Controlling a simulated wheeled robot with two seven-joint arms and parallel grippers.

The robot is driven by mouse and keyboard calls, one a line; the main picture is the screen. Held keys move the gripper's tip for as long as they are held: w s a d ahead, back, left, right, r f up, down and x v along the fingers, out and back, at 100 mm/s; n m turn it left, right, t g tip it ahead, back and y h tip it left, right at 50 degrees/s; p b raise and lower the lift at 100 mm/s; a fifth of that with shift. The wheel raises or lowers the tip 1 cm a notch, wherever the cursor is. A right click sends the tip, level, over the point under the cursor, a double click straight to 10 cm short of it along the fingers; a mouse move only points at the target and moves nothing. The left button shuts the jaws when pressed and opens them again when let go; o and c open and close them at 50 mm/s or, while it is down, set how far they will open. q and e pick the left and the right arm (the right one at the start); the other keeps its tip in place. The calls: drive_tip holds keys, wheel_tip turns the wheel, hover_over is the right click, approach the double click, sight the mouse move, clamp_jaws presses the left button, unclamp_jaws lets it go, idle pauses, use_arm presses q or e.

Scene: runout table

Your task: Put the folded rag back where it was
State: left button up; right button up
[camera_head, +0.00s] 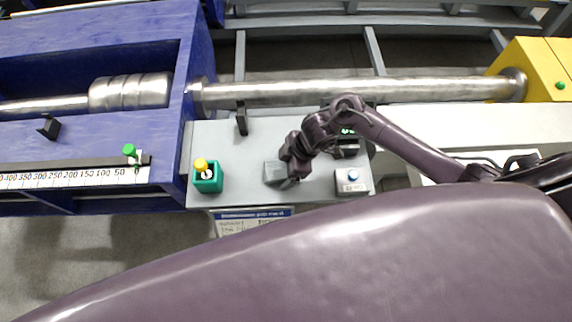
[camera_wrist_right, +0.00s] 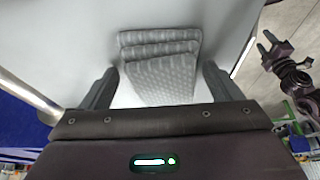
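The folded rag (camera_wrist_right: 160,75) is grey with a light dotted pattern and lies in stacked folds on the light grey table plate. In the head view it is a small grey patch (camera_head: 275,174) partly hidden by my right gripper. My right gripper (camera_wrist_right: 160,85) is open, with one finger on each side of the rag and a gap to each. In the head view the right gripper (camera_head: 288,175) is low over the plate. My left gripper (camera_wrist_right: 267,46) shows at the right of the wrist view, away from the plate, its two fingers apart and empty.
A green box with a yellow button (camera_head: 208,178) stands left on the grey plate (camera_head: 240,150). A box with a blue button (camera_head: 352,181) stands to the right. A steel shaft (camera_head: 350,91) runs behind. A blue machine bed (camera_head: 100,50) is at left.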

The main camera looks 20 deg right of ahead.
drive_tip(key=shift+r, duration=0.3)
drive_tip(key=v, duration=1.1)
drive_tip(key=shift+r+p, duration=0.35)
drive_tip(key=shift+p, duration=0.1)
drive_tip(key=shift+s+d, duration=0.15)
drive_tip(key=shift+s, duration=0.05)
